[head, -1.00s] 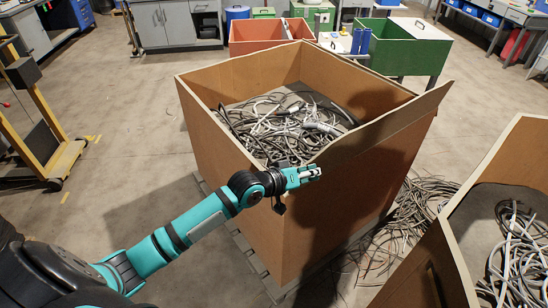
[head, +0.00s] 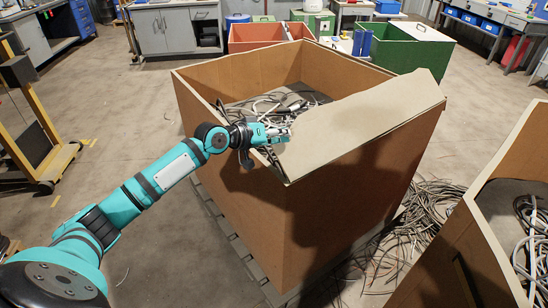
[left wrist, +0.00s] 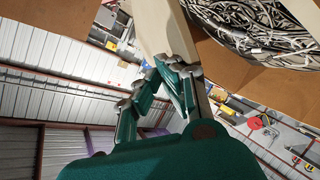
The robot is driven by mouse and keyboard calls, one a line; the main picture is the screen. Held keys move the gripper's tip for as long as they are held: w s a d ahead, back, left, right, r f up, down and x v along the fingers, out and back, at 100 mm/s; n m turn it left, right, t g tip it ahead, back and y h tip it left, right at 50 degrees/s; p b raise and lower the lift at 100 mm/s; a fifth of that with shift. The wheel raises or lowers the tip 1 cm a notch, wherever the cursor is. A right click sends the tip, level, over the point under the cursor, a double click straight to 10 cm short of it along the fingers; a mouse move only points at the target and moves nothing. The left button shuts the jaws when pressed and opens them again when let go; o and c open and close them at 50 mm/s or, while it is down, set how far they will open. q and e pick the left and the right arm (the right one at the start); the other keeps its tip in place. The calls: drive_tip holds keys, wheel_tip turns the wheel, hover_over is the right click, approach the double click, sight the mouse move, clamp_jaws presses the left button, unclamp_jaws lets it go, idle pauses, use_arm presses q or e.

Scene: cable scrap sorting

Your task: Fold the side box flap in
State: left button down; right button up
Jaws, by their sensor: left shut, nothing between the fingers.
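The big brown cardboard box (head: 235,180) stands on a pallet with grey and white cable scrap (head: 270,103) inside. Its side flap (head: 365,120), on the near right edge, leans inward over the box at a slant, with its pale face showing. My left gripper (head: 280,135) is shut and empty at the flap's near left end, against or very close to it; exact contact is hard to tell. In the left wrist view the gripper's fingers (left wrist: 170,72) show close to a pale cardboard strip, with cables beyond. The flap hides part of the cables. My right gripper is not in view.
A second cardboard box (head: 465,235) with cables stands at the lower right. Loose cables (head: 425,215) lie on the floor between the boxes. Red (head: 262,38) and green (head: 408,52) bins stand behind. A yellow-framed cart (head: 45,150) is at the left.

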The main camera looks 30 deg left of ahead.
use_arm(q)
drive_tip(key=w+a+f+b, duration=0.2)
drive_tip(key=a+f+b, duration=0.1)
drive_tip(key=f+b, duration=0.35)
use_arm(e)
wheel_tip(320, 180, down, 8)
use_arm(q)
drive_tip(key=s+a+r+p, duration=0.2)
drive_tip(key=s+r+p, duration=0.2)
drive_tip(key=r+p, duration=0.2)
wheel_tip(320, 180, up, 2)
drive_tip(key=shift+r, duration=0.1)
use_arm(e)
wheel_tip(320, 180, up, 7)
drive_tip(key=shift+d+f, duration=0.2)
